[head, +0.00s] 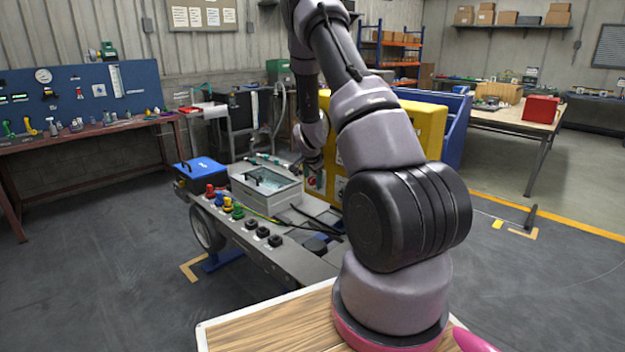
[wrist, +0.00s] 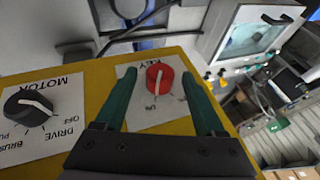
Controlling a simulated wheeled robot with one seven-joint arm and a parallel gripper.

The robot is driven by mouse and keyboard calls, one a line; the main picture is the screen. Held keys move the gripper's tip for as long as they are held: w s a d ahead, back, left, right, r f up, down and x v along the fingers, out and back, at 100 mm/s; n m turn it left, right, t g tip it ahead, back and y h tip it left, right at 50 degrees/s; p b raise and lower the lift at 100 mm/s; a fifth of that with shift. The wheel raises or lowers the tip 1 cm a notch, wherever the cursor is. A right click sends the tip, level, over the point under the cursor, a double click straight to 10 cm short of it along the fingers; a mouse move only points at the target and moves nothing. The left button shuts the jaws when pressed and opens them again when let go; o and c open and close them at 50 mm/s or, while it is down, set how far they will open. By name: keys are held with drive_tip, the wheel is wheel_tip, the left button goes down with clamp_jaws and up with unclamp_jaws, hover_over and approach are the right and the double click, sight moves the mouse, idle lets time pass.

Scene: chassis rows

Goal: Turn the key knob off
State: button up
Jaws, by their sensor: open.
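The key knob (wrist: 160,78) is a round red knob with a white pointer bar, on a white label marked KEY on a yellow panel. In the head view the yellow box (head: 425,125) is partly hidden behind my arm, and a small red spot shows near my gripper (head: 310,170). In the wrist view my gripper (wrist: 163,100) is open. Its two green fingers stand on either side of the red knob with gaps, and I cannot tell how far they are from the panel. The white bar points nearly straight up and down in the wrist view.
A black MOTOR knob (wrist: 28,106) on its own label (wrist: 45,125) is left of the key knob in the wrist view. A clear-lidded box (head: 264,183), a blue box (head: 201,172) and several coloured connectors (head: 224,203) are on the chassis. Floor on the left is clear.

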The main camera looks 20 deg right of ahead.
clamp_jaws()
drive_tip(key=shift+a, duration=0.1)
drive_tip(key=shift+w+a+n+g+h, duration=0.1)
drive_tip(key=shift+w+n+g+h, duration=0.1)
drive_tip(key=shift+g, duration=0.4)
drive_tip(key=shift+w+n+g+h, duration=0.1)
drive_tip(key=shift+g+h, duration=0.1)
drive_tip(key=shift+g, duration=0.4)
drive_tip(key=g, duration=0.1)
drive_tip(key=g+h, duration=0.1)
drive_tip(key=g, duration=0.1)
drive_tip(key=shift+w+n, duration=0.25)
drive_tip(key=shift+n, duration=0.05)
drive_tip(key=shift+w+a+f+n+g+h, duration=0.25)
drive_tip(key=shift+g+h, duration=0.35)
drive_tip(key=shift+g, duration=0.7)
drive_tip(key=shift+d+r+n+g+h, duration=0.1)
drive_tip(key=shift+n+g+h, duration=0.4)
drive_tip(key=shift+g, duration=0.8)
